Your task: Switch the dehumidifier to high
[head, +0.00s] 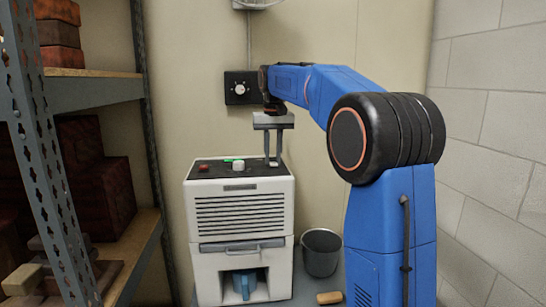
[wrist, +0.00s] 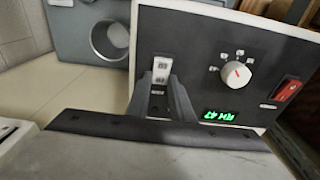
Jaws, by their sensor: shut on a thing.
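The white dehumidifier (head: 240,217) stands upright with a dark control panel on top. The panel (wrist: 205,38) bears a white round knob (wrist: 236,75) with a red pointer line and several marks around it, a red switch (wrist: 287,90) and a lit green display (wrist: 219,116). The knob also shows in the head view (head: 238,164). My gripper (head: 271,163) reaches down to the panel's right end, apart from the knob. In the wrist view its fingers (wrist: 160,92) are shut on a small white control piece (wrist: 162,68); its exact form is partly hidden.
A black wall box (head: 240,88) with a dial is behind my gripper. A grey bucket (head: 321,252) and a small tan cylinder (head: 329,297) are right of the dehumidifier. Metal shelving (head: 95,92) is close on the left, a block wall (head: 490,130) on the right.

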